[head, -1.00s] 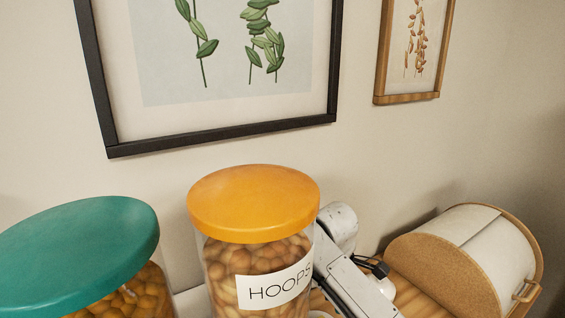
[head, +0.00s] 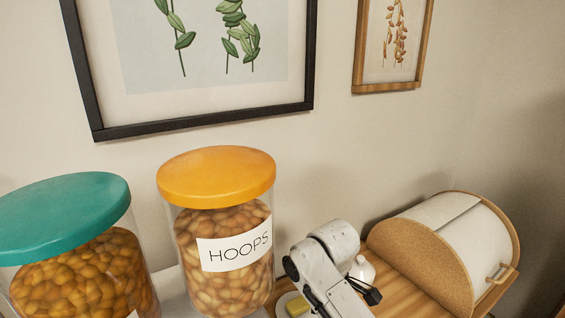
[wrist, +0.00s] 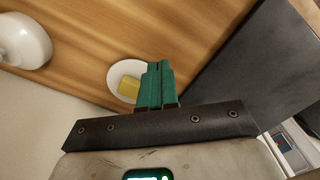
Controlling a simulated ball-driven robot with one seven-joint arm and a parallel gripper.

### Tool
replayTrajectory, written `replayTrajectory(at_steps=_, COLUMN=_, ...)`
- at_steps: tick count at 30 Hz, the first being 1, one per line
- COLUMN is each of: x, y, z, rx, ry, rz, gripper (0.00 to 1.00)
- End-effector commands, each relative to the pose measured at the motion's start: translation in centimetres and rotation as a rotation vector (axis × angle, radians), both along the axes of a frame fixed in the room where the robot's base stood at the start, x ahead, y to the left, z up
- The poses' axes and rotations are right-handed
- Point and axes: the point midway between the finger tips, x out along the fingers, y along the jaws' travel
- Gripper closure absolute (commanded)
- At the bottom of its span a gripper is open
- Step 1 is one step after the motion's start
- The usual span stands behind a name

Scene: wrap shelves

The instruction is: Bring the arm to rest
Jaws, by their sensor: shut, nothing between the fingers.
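My gripper (wrist: 157,72) shows in the wrist view as two green fingers pressed together with nothing between them. It is above a wooden surface, and its fingertips overlap the view of a small white dish (wrist: 113,75) with a yellow block (wrist: 129,88) on it. I cannot tell the height between them. In the head view my white arm (head: 335,265) is right of the orange-lidded jar, and the gripper's fingers are not visible there.
A jar labelled HOOPS (head: 225,250) and a teal-lidded jar (head: 85,275) stand at the left. A bread bin (head: 430,245) is at the right on a wooden board (head: 400,268). A white rounded object (wrist: 25,40) lies left of the dish.

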Motion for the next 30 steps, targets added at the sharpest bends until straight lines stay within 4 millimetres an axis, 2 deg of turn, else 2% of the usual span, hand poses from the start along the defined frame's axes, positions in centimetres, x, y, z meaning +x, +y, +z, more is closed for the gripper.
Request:
replayTrajectory(at_steps=7, x=-3.6, y=1.7, z=-2.8, rx=0.14, ry=-0.051, rz=-0.14, gripper=1.0)
replayTrajectory(at_steps=11, x=-6.6, y=1.5, z=-4.5, rx=0.234, ry=-0.093, rz=-0.288, gripper=1.0)
replayTrajectory(at_steps=13, x=-8.4, y=0.7, z=-5.2, rx=0.277, ry=-0.116, rz=-0.385, gripper=1.0)
replayTrajectory(at_steps=17, x=-11.9, y=-1.8, z=-6.4, rx=0.331, ry=-0.161, rz=-0.575, gripper=1.0)
replayTrajectory(at_steps=21, x=-16.3, y=-5.8, z=-7.0, rx=0.353, ry=-0.22, rz=-0.783, gripper=1.0)
replayTrajectory(at_steps=30, x=-24.5, y=-14.0, z=-6.2, rx=0.312, ry=-0.349, rz=-1.101, gripper=1.0)
